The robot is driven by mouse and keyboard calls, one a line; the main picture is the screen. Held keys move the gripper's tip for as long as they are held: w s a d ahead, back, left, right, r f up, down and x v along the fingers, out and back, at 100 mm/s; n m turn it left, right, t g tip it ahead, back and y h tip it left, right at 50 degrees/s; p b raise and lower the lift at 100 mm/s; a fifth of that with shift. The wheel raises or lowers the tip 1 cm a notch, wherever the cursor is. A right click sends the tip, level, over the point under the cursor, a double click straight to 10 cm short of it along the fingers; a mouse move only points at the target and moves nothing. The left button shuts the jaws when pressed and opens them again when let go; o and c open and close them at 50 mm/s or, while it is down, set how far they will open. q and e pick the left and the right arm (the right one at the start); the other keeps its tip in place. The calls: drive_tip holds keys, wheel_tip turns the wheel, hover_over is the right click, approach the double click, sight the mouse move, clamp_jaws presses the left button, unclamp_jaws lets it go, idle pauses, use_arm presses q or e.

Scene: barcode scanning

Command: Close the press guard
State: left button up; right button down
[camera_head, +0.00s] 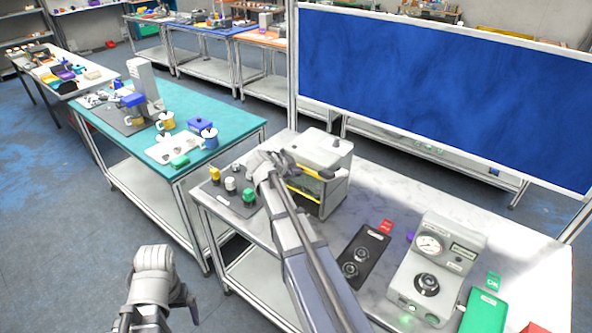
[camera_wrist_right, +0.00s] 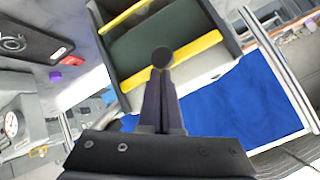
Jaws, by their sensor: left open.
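The press, a white box-shaped machine (camera_head: 322,152), stands at the back left of the marble-topped bench. Its front has yellow bars and a dark panel, which I take to be the guard (camera_head: 303,188). In the right wrist view the guard shows as a dark green panel (camera_wrist_right: 160,38) between two yellow bars. My right gripper (camera_head: 266,160) is just left of the press. Its fingers (camera_wrist_right: 162,90) are close together, with a dark round knob (camera_wrist_right: 162,57) at their tips; whether they grip it is unclear. My left gripper (camera_head: 180,300) is open and empty, low at the left, away from the benches.
A dark mat (camera_head: 222,200) with yellow, white and green pieces lies left of the press. A black two-dial panel (camera_head: 362,255) and a gauge box (camera_head: 437,262) stand to the right. A blue-screened partition (camera_head: 440,90) rises behind.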

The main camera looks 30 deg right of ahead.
use_arm(q)
wheel_tip(320, 180, down, 8)
drive_tip(key=b, duration=0.7)
use_arm(e)
wheel_tip(320, 180, down, 8)
use_arm(q)
drive_tip(key=shift+r, duration=0.1)
use_arm(e)
drive_tip(key=shift+s+r, duration=0.1)
use_arm(q)
wheel_tip(320, 180, up, 10)
drive_tip(key=a+p, duration=0.1)
drive_tip(key=p, duration=0.9)
drive_tip(key=shift+w+a, duration=0.15)
drive_tip(key=shift+a, duration=0.2)
use_arm(e)
drive_tip(key=d+r+v, duration=0.2)
drive_tip(key=v, duration=1.1)
drive_tip(key=shift+s, duration=0.4)
drive_tip(key=shift+d+f, duration=0.15)
